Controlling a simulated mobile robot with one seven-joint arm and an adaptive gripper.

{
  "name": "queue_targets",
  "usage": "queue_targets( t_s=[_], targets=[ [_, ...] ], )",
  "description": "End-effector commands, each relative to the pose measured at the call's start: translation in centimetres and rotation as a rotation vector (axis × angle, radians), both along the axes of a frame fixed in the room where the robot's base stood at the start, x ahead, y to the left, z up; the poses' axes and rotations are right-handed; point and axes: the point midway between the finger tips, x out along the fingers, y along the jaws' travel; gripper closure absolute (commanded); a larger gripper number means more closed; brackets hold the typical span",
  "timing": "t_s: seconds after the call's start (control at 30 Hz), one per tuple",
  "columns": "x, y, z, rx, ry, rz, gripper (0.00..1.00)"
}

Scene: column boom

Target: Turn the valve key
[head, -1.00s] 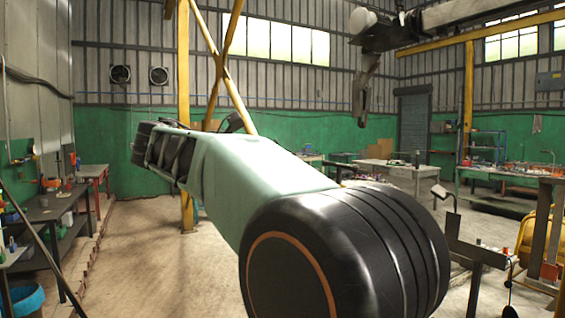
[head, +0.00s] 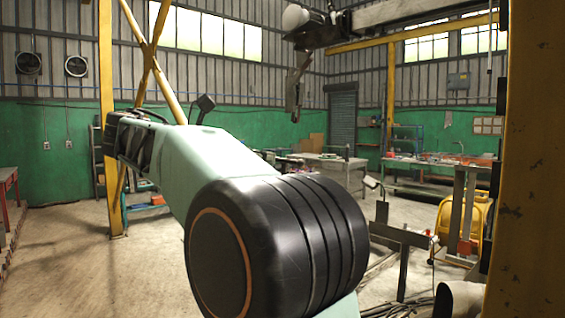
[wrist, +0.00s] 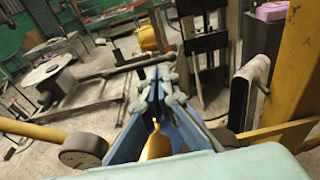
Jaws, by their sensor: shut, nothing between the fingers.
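My gripper (wrist: 152,76) shows in the middle of the wrist view. Its blue and grey fingers are together with nothing between them. A yellow part (wrist: 157,145) shows low between the finger bases; I cannot tell what it is. I cannot pick out the valve key for certain in either view. In the head view my pale green arm reaches away to the upper left, and I cannot make out the fingers there.
A thick yellow post (head: 535,160) stands close on the right. Dark metal stands (head: 403,240) and a yellow wheeled bucket (head: 455,220) are left of it. Workbenches (head: 325,160) line the back. A dark boom with a hanging part (head: 293,90) is overhead. Floor at left is open.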

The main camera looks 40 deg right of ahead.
Motion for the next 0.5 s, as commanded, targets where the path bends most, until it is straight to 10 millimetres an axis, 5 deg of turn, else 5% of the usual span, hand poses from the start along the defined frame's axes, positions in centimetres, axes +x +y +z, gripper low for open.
queue_targets(
  t_s=[0.2, 0.5],
  targets=[
    [0.2, -3.8, -0.7, 0.000, 0.000, -0.003, 1.00],
    [0.4, -5.6, -1.1, 0.000, -0.001, 0.001, 1.00]
  ],
)
